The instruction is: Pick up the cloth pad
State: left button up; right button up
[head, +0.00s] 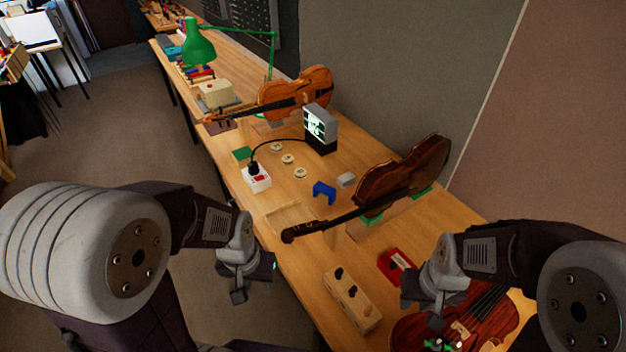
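I cannot say for certain which item is the cloth pad. A small pale grey-white block (345,180) lies on the bench beside a blue stand, and a small flat green piece (241,154) lies further back on the left. My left gripper (254,286) hangs off the bench's front edge, apart from both, with nothing visible in it. My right gripper (432,296) is above the front violin (478,312), also apart from both. The fingers of both grippers are small and dark, so their opening does not show clearly.
The wooden bench (300,205) carries two more violins (400,175) (300,92), a small screen (319,124), a blue stand (323,192), a wooden block with knobs (352,300), a red box (396,265) and a green lamp (198,48). A wall runs behind.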

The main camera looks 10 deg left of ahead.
aim_at(344, 181)
jog(key=z, duration=1.5)
jog(key=u, duration=1.5)
jog(key=i+j, duration=0.1)
jog(key=j, duration=0.35)
jog(key=i+j, duration=0.15)
jog(key=j, duration=0.3)
jog(key=i+j+z, duration=0.1)
jog(key=j, duration=0.35)
jog(key=i+j, duration=0.1)
jog(key=j, duration=0.4)
jog(key=i+j+z, duration=0.1)
jog(key=j, duration=0.35)
jog(key=i+j+z, duration=0.1)
jog(key=i, duration=0.75)
